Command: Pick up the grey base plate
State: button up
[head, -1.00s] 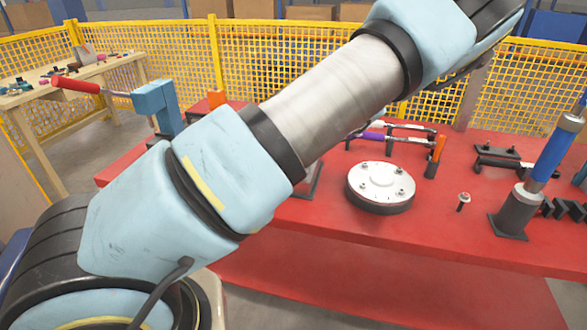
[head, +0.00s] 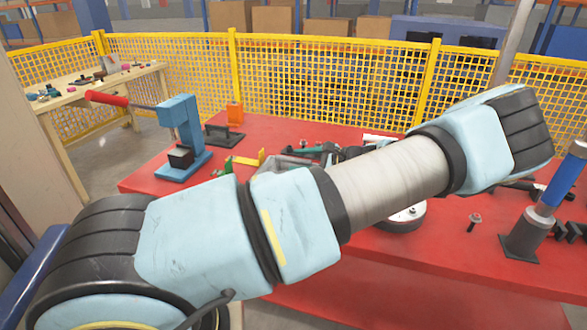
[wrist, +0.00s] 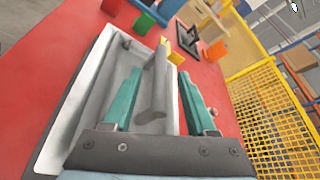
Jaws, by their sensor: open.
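In the wrist view, a grey piece (wrist: 156,85), which looks like the base plate, lies between the two teal fingers of my gripper (wrist: 157,92). It is seen nearly edge-on, over or in a grey tray with a pale rim (wrist: 52,140). The fingers are apart, one on each side of the piece. I cannot tell whether either finger touches it. In the head view, my gripper (head: 318,151) is small and partly hidden beyond my arm, above the red table. The plate cannot be made out clearly there.
On the red table (head: 285,128) stand a blue press with a red handle (head: 181,128), an orange block (head: 234,114) and a green and yellow bracket (head: 245,161). A round metal disc (head: 402,219) is partly behind my arm. A yellow mesh fence (head: 330,80) runs behind.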

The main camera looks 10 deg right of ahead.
jog(key=shift+x, duration=1.2)
grip_shut()
dwell(0.5)
